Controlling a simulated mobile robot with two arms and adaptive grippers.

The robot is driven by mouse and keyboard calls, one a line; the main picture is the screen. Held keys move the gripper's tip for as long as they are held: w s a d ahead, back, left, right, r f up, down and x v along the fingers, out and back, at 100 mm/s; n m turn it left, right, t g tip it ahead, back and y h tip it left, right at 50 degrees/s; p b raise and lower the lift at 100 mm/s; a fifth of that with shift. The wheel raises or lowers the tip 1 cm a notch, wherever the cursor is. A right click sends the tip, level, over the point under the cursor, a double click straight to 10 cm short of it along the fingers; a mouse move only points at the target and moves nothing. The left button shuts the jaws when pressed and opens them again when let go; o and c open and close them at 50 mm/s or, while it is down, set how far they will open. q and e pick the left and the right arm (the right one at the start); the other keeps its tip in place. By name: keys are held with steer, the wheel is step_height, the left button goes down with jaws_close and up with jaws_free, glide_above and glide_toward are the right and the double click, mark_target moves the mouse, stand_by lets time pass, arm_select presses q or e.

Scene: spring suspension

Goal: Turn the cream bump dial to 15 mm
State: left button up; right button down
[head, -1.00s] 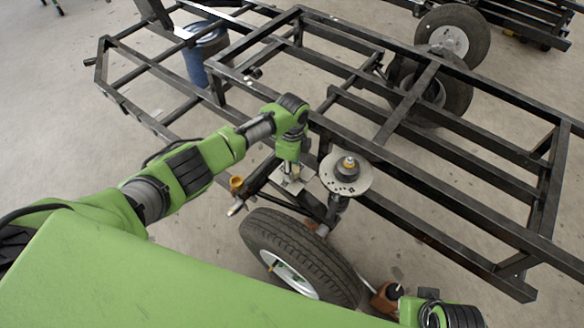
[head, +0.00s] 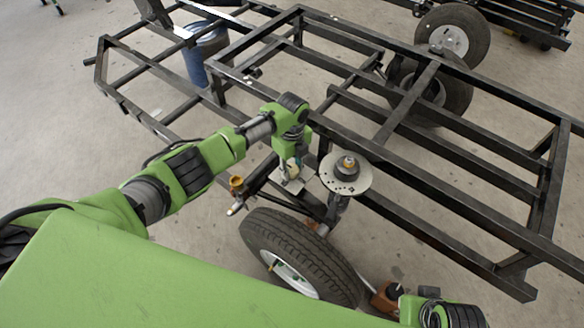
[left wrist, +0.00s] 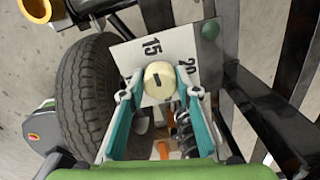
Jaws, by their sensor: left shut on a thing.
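The cream dial (left wrist: 160,80), a round knob with a dark mark on its face, sits on a pale plate (left wrist: 128,54) printed with 15 and 20. The dial's mark lies near the middle of its face; I cannot tell its exact reading. My left gripper (left wrist: 160,92) is shut on the dial, its teal fingers on either side of it. In the head view the left gripper (head: 291,172) points down over the plate (head: 313,184), beside the wheel, and hides the dial. My right gripper is not in view.
The wheel (head: 290,243) stands just below the plate. A round perforated disc (head: 360,182) on the strut is close at its right. The black steel frame (head: 445,150) runs behind and to the right. A blue drum (head: 196,68) stands at the back left.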

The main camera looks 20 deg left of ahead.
mark_target(292, 168)
arm_select(q)
steer(key=o, duration=1.1)
steer(key=shift+r, duration=0.1)
step_height(292, 168, up, 12)
steer(key=shift+f, duration=0.1)
stand_by(0.3)
